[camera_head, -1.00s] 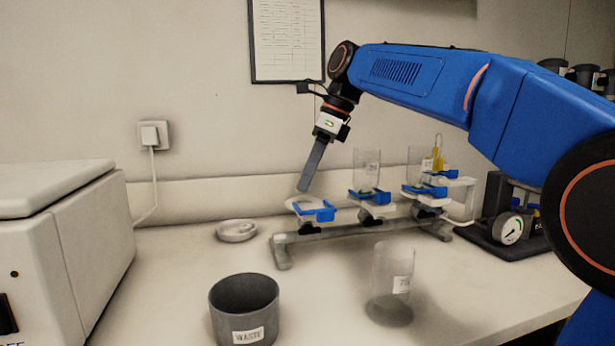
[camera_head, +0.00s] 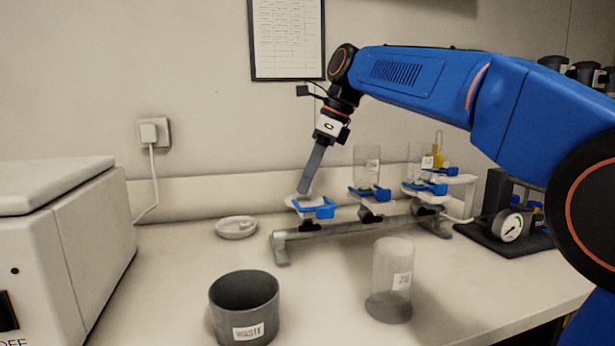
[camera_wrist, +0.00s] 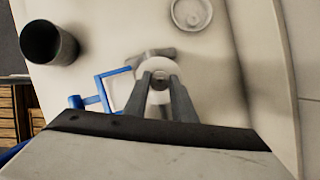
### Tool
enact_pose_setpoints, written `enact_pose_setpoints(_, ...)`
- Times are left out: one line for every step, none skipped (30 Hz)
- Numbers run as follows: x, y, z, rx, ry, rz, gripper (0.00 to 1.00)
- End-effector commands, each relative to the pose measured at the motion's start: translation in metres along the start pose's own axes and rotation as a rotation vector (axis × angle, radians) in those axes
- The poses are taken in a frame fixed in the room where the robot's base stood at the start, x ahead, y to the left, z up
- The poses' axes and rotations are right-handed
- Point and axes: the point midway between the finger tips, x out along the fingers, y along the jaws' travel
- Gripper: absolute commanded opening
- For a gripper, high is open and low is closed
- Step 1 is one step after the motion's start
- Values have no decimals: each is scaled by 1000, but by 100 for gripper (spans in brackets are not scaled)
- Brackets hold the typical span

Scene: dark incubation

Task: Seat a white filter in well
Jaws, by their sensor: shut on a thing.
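The leftmost well (camera_head: 291,203) is a round white seat with a blue clamp (camera_head: 317,209) on the grey manifold. The well also shows in the wrist view (camera_wrist: 152,62), with the blue clamp open to its left. My gripper (camera_head: 302,192) points down with its tips at this well, just above or touching it. In the wrist view my gripper (camera_wrist: 161,77) has its fingertips close together over the well's middle. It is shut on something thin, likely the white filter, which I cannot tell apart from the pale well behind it.
The manifold's other two stations to the right carry clear funnels (camera_head: 367,167). A loose clear funnel (camera_head: 392,280) stands in front. A dark waste bin (camera_head: 244,308) is front left, and a white dish (camera_head: 236,228) lies left of the manifold. A pump with a gauge (camera_head: 510,227) stands right.

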Motion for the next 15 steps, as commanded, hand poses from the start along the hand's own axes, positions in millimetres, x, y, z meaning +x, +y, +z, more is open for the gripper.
enact_pose_setpoints(1,0,0,0,0,0,3)
enact_pose_setpoints(1,0,-1,0,0,0,3)
enact_pose_setpoints(2,0,-1,0,0,0,3)
enact_pose_setpoints(3,0,-1,0,0,0,3)
enact_pose_setpoints(3,0,-2,0,0,0,3)
enact_pose_setpoints(4,0,-2,0,0,0,3)
enact_pose_setpoints(5,0,-2,0,0,0,3)
enact_pose_setpoints(5,0,-2,0,0,0,3)
enact_pose_setpoints(6,0,-3,0,0,1,3)
enact_pose_setpoints(7,0,-3,0,0,1,3)
enact_pose_setpoints(7,0,-3,0,0,1,3)
enact_pose_setpoints(8,0,-3,1,0,1,3)
enact_pose_setpoints(8,0,-4,0,0,1,3)
enact_pose_setpoints(9,0,-4,0,0,1,3)
enact_pose_setpoints(10,0,-4,0,0,1,3)
